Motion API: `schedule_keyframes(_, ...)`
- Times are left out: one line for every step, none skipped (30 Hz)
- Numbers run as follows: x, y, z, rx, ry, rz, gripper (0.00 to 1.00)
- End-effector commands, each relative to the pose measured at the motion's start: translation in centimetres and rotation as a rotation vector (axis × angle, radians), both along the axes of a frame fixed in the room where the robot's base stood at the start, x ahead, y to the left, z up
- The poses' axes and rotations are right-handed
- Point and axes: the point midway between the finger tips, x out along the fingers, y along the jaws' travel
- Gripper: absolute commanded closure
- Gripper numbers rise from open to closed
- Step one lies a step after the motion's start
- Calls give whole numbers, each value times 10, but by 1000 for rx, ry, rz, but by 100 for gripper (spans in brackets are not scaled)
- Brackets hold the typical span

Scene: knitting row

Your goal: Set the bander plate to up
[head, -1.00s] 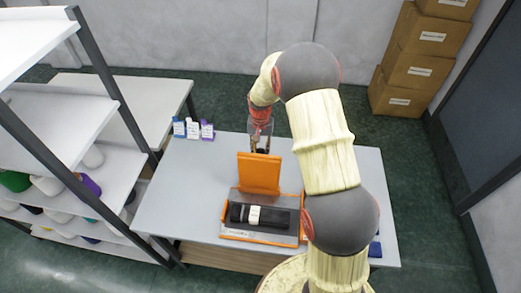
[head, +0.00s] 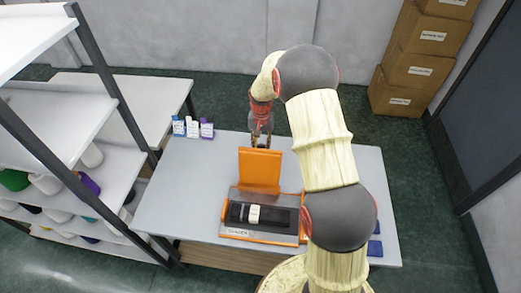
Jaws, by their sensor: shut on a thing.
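The bander (head: 230,231) sits on the grey table, a dark grey base with an orange edge. Its orange plate (head: 260,171) stands upright at the back of the base. A black bundle with a white band (head: 254,214) lies across the base. My gripper (head: 260,144) is just behind the plate's top edge, pointing down. Its fingers are shut at or near that edge; the plate hides part of the fingertips, so the exact contact is hard to see.
Several small bottles (head: 192,129) stand at the table's back left corner. Blue items (head: 375,247) lie at the right front, partly behind my arm. The table (head: 175,190) is clear left of the bander. Shelves with yarn cones (head: 90,157) stand at the left.

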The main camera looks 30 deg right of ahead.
Motion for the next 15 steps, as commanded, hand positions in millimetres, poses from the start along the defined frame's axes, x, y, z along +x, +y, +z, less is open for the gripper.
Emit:
schedule_keyframes(7,-5,-6,-1,-4,-1,100)
schedule_keyframes(9,-6,-7,-1,-4,-1,100)
schedule_keyframes(11,-8,-8,-1,-4,0,100)
schedule_keyframes(13,-8,-8,-2,-5,0,100)
schedule_keyframes(13,-9,-8,-2,-5,0,100)
schedule_keyframes(14,-9,-8,-2,-5,0,100)
schedule_keyframes(14,-9,-7,-2,-5,0,100)
schedule_keyframes(14,-9,-7,-2,-5,0,100)
schedule_keyframes(14,-9,-7,-2,-5,0,100)
schedule_keyframes(14,-9,-7,-3,-6,0,100)
schedule_keyframes(14,-9,-6,-3,-6,0,100)
schedule_keyframes(14,-9,-6,-2,-6,0,100)
schedule_keyframes(14,-9,-6,-2,-6,0,72)
schedule_keyframes(14,-9,-6,-2,-6,0,71)
schedule_keyframes(14,-9,-6,-3,-6,0,68)
